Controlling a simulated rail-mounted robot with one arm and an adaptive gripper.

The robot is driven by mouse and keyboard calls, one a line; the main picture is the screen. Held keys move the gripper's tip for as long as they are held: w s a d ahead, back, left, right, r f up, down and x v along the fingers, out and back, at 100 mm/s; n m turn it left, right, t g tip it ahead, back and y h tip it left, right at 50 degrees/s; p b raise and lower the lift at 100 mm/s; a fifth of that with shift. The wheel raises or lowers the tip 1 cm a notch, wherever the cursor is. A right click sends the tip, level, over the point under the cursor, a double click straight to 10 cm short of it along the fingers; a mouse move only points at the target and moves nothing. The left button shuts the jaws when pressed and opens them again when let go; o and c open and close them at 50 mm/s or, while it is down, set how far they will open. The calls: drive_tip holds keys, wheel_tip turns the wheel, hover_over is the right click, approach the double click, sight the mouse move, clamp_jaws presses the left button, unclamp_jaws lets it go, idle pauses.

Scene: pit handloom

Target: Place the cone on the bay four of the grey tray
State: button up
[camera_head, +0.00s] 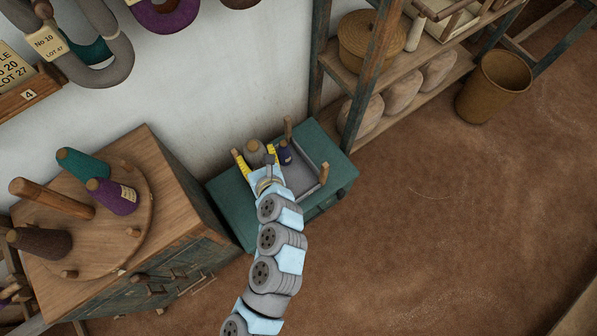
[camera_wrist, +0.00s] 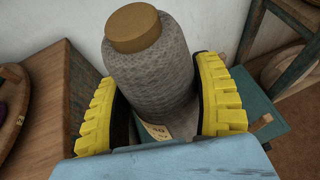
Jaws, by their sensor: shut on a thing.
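A grey cone (camera_head: 256,149) with a tan top is between the yellow fingers of my gripper (camera_head: 256,160), at the wall-side end of the teal stand. In the wrist view my gripper (camera_wrist: 160,95) is shut on the grey cone (camera_wrist: 155,65), which stands roughly upright with a paper label low on its side. The grey tray (camera_head: 301,178) lies on the stand, right of my gripper and partly hidden by it. A navy cone (camera_head: 285,154) stands in or at the tray, close to the right finger. Bay numbers cannot be read, and the grey cone's base is hidden.
The teal stand (camera_head: 228,193) has wooden posts (camera_head: 324,173) near the tray. A wooden cabinet (camera_head: 185,200) on the left bears a round board with a purple cone (camera_head: 112,197) and others. A shelf rack (camera_head: 374,75) stands close behind on the right.

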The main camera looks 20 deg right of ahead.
drive_tip(key=s+d+f+b, duration=0.1)
drive_tip(key=d+f+b, duration=0.2)
drive_tip(key=f+b, duration=0.7)
drive_tip(key=s+d+f+b, duration=0.25)
drive_tip(key=f+b, duration=0.45)
drive_tip(key=f, duration=0.5)
drive_tip(key=s+d+f+b, duration=0.1)
drive_tip(key=d+f+b, duration=0.3)
drive_tip(key=f+b, duration=0.6)
drive_tip(key=w+d+f+b, duration=0.3)
drive_tip(key=w+f, duration=0.3)
drive_tip(key=f, duration=0.1)
drive_tip(key=w+d+f+b, duration=0.3)
drive_tip(key=w+f, duration=0.3)
drive_tip(key=f, duration=0.1)
drive_tip(key=shift+w+d+f+b, duration=0.15)
drive_tip(key=shift+w+d+b, duration=0.15)
drive_tip(key=shift+w+d, duration=0.05)
drive_tip(key=shift+f, duration=0.15)
drive_tip(key=o, duration=1.2)
